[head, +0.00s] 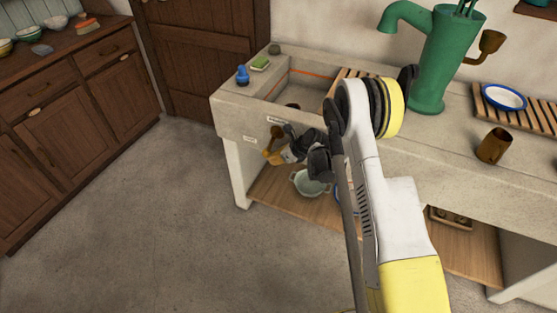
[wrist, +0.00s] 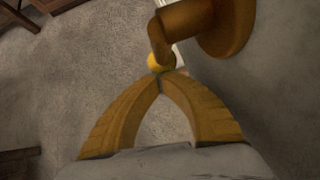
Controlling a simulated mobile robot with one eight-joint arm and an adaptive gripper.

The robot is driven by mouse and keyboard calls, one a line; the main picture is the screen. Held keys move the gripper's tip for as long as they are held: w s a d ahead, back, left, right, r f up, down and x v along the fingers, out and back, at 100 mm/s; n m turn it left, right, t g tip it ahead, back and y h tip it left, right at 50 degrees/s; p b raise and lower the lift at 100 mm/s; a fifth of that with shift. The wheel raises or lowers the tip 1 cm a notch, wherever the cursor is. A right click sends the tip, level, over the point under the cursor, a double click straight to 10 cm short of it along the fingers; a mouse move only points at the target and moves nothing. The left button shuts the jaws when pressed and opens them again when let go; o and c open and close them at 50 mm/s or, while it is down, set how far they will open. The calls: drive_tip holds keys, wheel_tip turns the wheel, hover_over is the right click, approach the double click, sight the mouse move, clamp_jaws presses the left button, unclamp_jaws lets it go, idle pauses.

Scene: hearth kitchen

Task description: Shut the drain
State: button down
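The stone sink (head: 290,88) is at the counter's left end, its basin floor mostly hidden. On its front face, below a small label plate (head: 277,120), is a brown drain fitting (head: 277,132). In the wrist view the brown fitting (wrist: 225,22) has a bent lever (wrist: 166,38) ending in a yellow ball (wrist: 160,62). My gripper (head: 268,156) is in front of the sink face, by the fitting. In the wrist view its tan fingertips (wrist: 160,79) meet just at the ball's near side. I see nothing held between them; whether they touch the ball is unclear.
A second small plate (head: 250,139) is on the sink front. A pale pot (head: 309,184) stands on the wooden lower shelf (head: 275,193). A blue bottle (head: 242,75) and green sponge (head: 260,64) are on the sink rim. A green pump (head: 432,60) stands right. The floor left is clear.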

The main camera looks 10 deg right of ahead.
drive_tip(key=shift+w+a, duration=0.4)
drive_tip(key=shift+a, duration=0.2)
idle(0.4)
